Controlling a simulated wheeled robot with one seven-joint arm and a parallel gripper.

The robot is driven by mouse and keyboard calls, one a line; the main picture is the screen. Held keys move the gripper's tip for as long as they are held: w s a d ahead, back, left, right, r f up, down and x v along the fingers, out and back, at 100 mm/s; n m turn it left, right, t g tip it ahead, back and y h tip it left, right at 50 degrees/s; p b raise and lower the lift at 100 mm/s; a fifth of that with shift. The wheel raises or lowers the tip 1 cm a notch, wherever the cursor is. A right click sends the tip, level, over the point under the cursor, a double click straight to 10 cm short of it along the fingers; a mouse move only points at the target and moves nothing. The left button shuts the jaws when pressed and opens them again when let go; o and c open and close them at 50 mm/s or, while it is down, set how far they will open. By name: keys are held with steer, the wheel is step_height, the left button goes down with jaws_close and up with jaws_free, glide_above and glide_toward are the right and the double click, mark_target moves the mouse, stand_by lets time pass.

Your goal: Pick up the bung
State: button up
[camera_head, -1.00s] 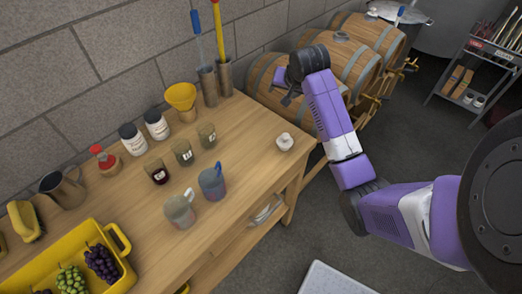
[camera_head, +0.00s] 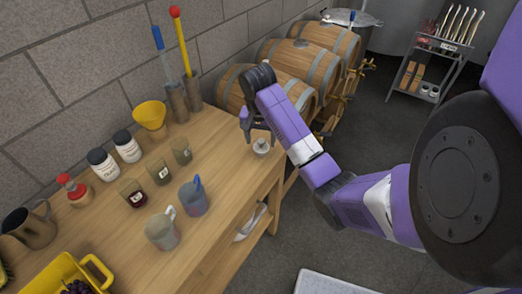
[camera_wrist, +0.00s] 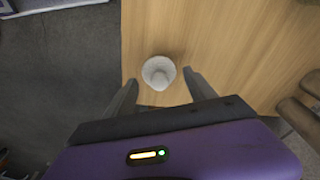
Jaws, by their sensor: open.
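The bung (camera_head: 261,147) is a small whitish stopper with a round knob on a wider base. It stands on the wooden table (camera_head: 215,200) near the right end. In the wrist view the bung (camera_wrist: 159,72) lies ahead of and between the two fingers. My gripper (camera_head: 247,128) is open and empty, just above and beside the bung in the head view. In the wrist view my gripper (camera_wrist: 160,88) has its fingertips apart on either side of the bung. I cannot tell the exact height left between them.
On the table to the left stand two mugs (camera_head: 163,230), several small jars (camera_head: 160,173), a yellow funnel (camera_head: 150,115) and brush holders (camera_head: 177,102). Barrels (camera_head: 281,90) lie behind the table's right end. The wood around the bung is clear.

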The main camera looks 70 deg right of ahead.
mark_target(261, 141)
steer(key=shift+d+f, duration=0.2)
steer(key=shift+f, duration=1.7)
steer(key=c, duration=1.1)
steer(key=shift+r, duration=0.1)
steer(key=shift+c, duration=0.2)
